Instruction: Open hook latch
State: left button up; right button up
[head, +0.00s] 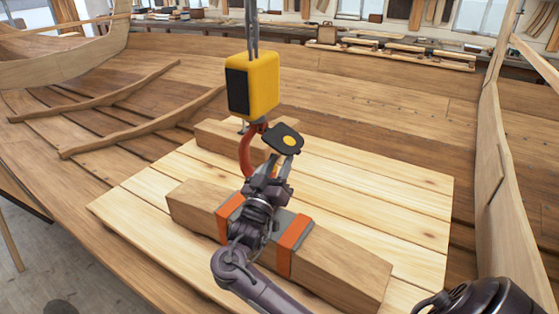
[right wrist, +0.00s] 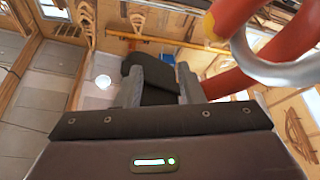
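A yellow hook block (head: 252,86) with a black side panel hangs over the planks, and an orange hook (head: 247,155) hangs below it. A black latch tab (head: 284,137) with a yellow dot sits at the hook's right side. My right gripper (head: 281,162) is just below the tab, fingers apart. In the right wrist view, a dark piece (right wrist: 155,78), seemingly the tab, lies between the fingers (right wrist: 160,92), with a narrow gap at the right finger. The orange hook (right wrist: 235,82) and a metal ring (right wrist: 285,70) are at right.
A timber beam (head: 345,268) with orange straps (head: 293,245) lies on pale planks (head: 140,205) under the hook, partly behind my arm. Another timber block (head: 215,140) lies behind. Hull planking (head: 350,95) surrounds the platform. An upright wooden piece (head: 492,180) stands at right.

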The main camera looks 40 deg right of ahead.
jog(key=shift+w+d+f, duration=0.15)
jog(key=shift+w+f, duration=0.05)
jog(key=shift+w, duration=0.3)
jog(key=shift+d+f, duration=0.1)
jog(key=shift+d, duration=0.05)
jog(key=shift+c, duration=0.8)
jog(key=shift+s+d, duration=0.1)
jog(key=shift+c, duration=1.1)
jog(key=shift+s, duration=0.15)
jog(key=shift+c, duration=1.1)
grip_shut()
pick_arm(q)
jog(key=shift+w+d, duration=0.25)
jog(key=shift+w, duration=0.1)
jog(key=shift+a, duration=0.15)
pick_arm(e)
grip_release()
